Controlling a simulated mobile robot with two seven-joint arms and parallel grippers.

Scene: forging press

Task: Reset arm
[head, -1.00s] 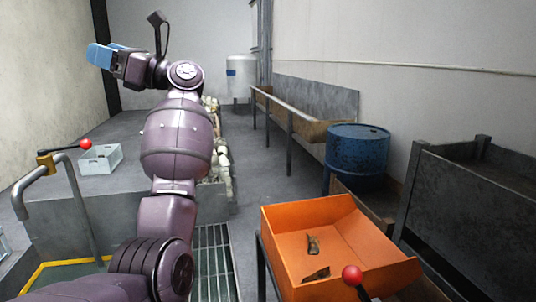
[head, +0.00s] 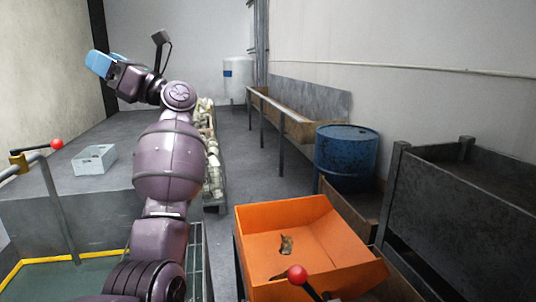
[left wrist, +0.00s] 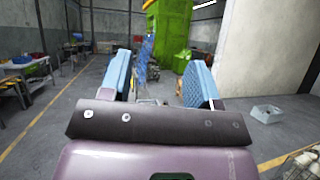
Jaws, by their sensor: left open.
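My left arm rises through the middle of the head view, and its gripper (head: 98,63) with blue finger pads is up at the upper left, pointing left. In the left wrist view the two blue fingers (left wrist: 160,85) stand wide apart with nothing between them, so the left gripper is open and empty. It is held high, clear of the objects below. My right gripper is in neither view.
An orange bin (head: 318,238) with small dark pieces is at front right, beside a red-knobbed lever (head: 297,274). A blue drum (head: 346,155) and a dark metal crate (head: 470,215) stand behind it. A pale box (head: 94,160) sits left. Grey floor (head: 240,165) is clear ahead.

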